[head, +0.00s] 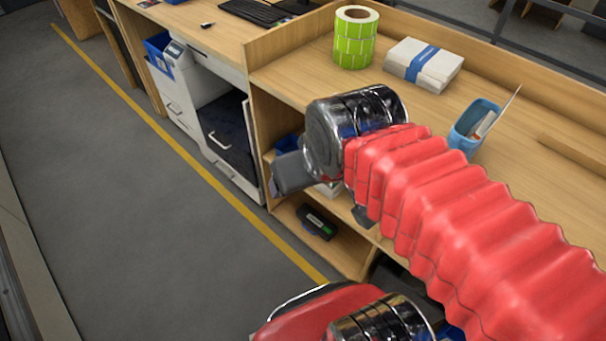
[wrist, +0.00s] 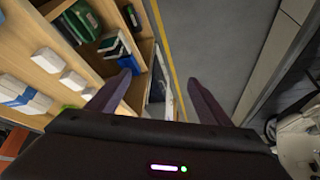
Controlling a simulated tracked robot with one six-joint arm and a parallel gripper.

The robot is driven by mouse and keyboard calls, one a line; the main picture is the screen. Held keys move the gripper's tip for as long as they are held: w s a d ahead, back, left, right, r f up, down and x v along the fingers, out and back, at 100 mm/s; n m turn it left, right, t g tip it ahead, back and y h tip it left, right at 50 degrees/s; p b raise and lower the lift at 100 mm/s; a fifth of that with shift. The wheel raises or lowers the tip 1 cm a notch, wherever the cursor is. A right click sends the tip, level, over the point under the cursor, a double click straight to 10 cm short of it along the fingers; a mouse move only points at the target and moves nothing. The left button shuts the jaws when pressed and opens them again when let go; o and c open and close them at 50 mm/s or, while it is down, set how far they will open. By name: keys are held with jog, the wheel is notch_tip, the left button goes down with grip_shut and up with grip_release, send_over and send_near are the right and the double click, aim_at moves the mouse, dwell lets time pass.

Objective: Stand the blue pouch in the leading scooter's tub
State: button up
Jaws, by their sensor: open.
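My gripper (wrist: 160,76) shows in the wrist view with its two dark fingers spread apart and nothing between them. It points over the floor beside an open shelf unit. I cannot pick out the blue pouch or a scooter with a tub in either view.
A wooden counter (head: 290,75) carries a green label roll (head: 354,40), a banded paper stack (head: 424,65) and a blue holder (head: 470,130). Shelves below hold a dark device (head: 316,221). Grey floor (head: 120,200) with a yellow line (head: 190,160) is clear. An unclear white object (wrist: 300,140) stands right.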

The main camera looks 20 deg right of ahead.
jog(key=shift+o, duration=0.5)
jog(key=w+d+r+m+g+h, duration=0.1)
jog(key=w+d+r+m, duration=0.25)
jog(key=d, duration=0.55)
jog(key=w+d+r+m+g+h, duration=0.1)
jog(key=w+d+r+m+g, duration=0.3)
jog(key=d, duration=0.6)
jog(key=s+d+r+m, duration=0.1)
jog(key=s+d+m, duration=0.2)
jog(key=d, duration=0.9)
jog(key=s+d+r+m, duration=0.2)
jog(key=s+d+m, duration=0.1)
jog(key=d, duration=0.9)
jog(key=shift+s+r+y, duration=0.3)
jog(key=shift+s+y, duration=0.05)
jog(key=shift+y, duration=0.05)
jog(key=shift+a, duration=0.1)
jog(key=shift+w+d+f, duration=0.1)
jog(key=shift+d+f, duration=0.05)
jog(key=shift+f, duration=1.25)
jog(key=shift+w+d+f, duration=0.1)
jog(key=shift+d+f, duration=0.1)
jog(key=shift+f, duration=1.25)
jog(key=shift+d+f, duration=0.15)
jog(key=shift+f, duration=1.25)
